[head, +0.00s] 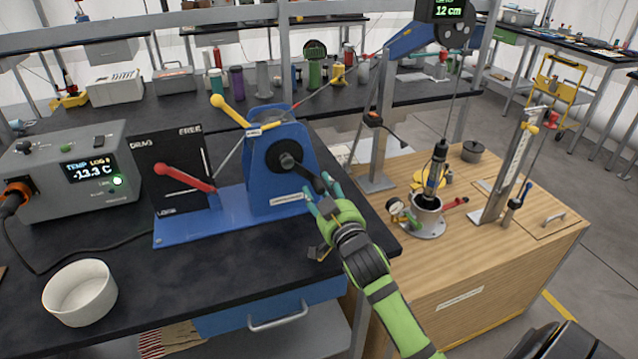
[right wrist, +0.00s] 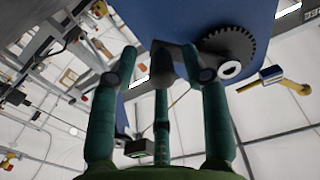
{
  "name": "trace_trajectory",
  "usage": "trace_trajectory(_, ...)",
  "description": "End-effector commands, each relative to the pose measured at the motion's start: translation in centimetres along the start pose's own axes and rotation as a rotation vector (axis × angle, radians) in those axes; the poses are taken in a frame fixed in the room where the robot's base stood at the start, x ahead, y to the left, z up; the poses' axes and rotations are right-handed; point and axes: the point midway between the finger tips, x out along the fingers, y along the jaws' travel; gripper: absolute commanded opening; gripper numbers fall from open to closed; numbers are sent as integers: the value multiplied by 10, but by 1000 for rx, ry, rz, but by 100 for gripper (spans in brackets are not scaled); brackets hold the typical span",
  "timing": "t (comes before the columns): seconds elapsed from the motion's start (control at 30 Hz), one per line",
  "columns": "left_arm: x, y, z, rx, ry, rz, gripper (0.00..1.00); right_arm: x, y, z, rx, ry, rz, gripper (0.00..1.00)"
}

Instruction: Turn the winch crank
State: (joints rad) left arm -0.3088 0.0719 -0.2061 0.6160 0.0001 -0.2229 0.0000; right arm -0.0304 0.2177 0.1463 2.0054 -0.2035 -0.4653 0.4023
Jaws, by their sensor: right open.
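The blue winch (head: 283,140) stands on a blue base plate on the dark bench. Its black crank (head: 303,173) runs from the hub down and right. My right gripper (head: 323,196) is at the crank's outer end, with teal fingers spread open. In the right wrist view, a dark handle end (right wrist: 162,62) shows between or just beyond the fingertips; I cannot tell whether they touch it. The black gear-like hub (right wrist: 230,50) is at upper right there. The crank's end is partly hidden by my fingers in the head view. My left gripper is not in view.
A red-handled DRAG/FREE lever panel (head: 170,165) and a grey temperature box (head: 70,160) stand left of the winch. A yellow lever (head: 230,110) rises behind it. A white bowl (head: 80,292) sits at front left. The wooden bench (head: 510,265) holds a gauge fixture at right.

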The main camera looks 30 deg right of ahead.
Motion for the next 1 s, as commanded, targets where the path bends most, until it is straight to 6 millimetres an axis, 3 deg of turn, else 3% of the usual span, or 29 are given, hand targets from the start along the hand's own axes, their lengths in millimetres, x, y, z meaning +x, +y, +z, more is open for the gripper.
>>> trace_trajectory(0.2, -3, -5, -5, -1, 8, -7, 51, 17, 0, 0, 1, 0, -1, 47)
trace_trajectory(0.47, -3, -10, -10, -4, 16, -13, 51, 18, 0, 0, 1, 0, -1, 47)
trace_trajectory(0.57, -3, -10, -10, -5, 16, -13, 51, 18, 0, 0, 1, 0, -1, 7)
trace_trajectory(0.6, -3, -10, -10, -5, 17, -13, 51, 18, 0, 0, 1, 0, -1, 0)
trace_trajectory(0.83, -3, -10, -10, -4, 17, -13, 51, 18, -1, 2, 19, -1, 0, 0)
trace_trajectory(1.0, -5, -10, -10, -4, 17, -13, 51, 18, -12, 10, 178, -2, 2, 0)
